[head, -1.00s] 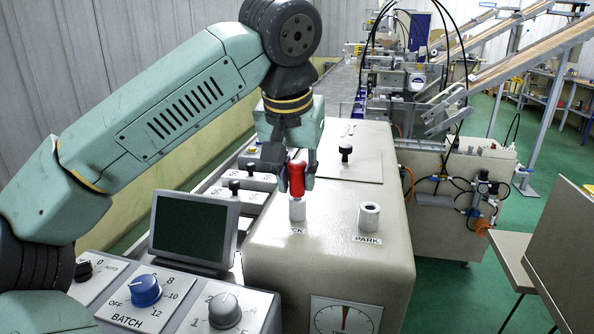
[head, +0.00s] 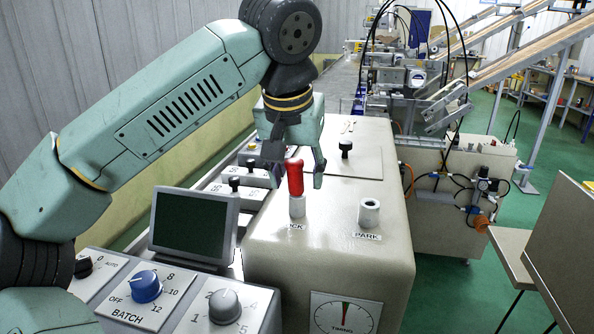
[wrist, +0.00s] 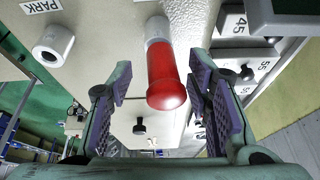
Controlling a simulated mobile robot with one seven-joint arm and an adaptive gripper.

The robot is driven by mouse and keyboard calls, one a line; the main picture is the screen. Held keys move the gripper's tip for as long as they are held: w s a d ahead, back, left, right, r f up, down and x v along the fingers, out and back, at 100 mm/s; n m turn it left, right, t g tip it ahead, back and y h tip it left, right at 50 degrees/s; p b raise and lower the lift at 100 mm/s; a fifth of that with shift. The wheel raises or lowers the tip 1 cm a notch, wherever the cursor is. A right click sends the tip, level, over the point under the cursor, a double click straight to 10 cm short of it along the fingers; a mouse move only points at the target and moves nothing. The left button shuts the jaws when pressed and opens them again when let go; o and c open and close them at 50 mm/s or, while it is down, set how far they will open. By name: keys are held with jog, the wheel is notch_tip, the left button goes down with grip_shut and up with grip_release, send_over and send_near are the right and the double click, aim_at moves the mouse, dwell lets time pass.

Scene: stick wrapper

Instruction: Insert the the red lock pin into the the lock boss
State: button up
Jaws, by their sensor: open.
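The red lock pin (head: 295,178) stands upright in the white lock boss (head: 297,207), whose label is partly hidden and reads "CK". In the wrist view the red pin (wrist: 166,80) shows end-on, with the boss (wrist: 157,28) just beyond it. My gripper (head: 296,172) is open, with its fingers apart on either side of the pin. In the wrist view the open gripper (wrist: 165,100) has clear gaps between its purple pads and the pin. How deep the pin sits in the boss is hidden.
The PARK boss (head: 369,212) is empty, to the right on the same beige housing (head: 330,250). A black knob (head: 345,148) stands behind. A dark screen (head: 194,230) and a panel with a blue BATCH knob (head: 145,289) are at the left front.

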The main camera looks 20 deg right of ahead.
jog(key=v, duration=1.2)
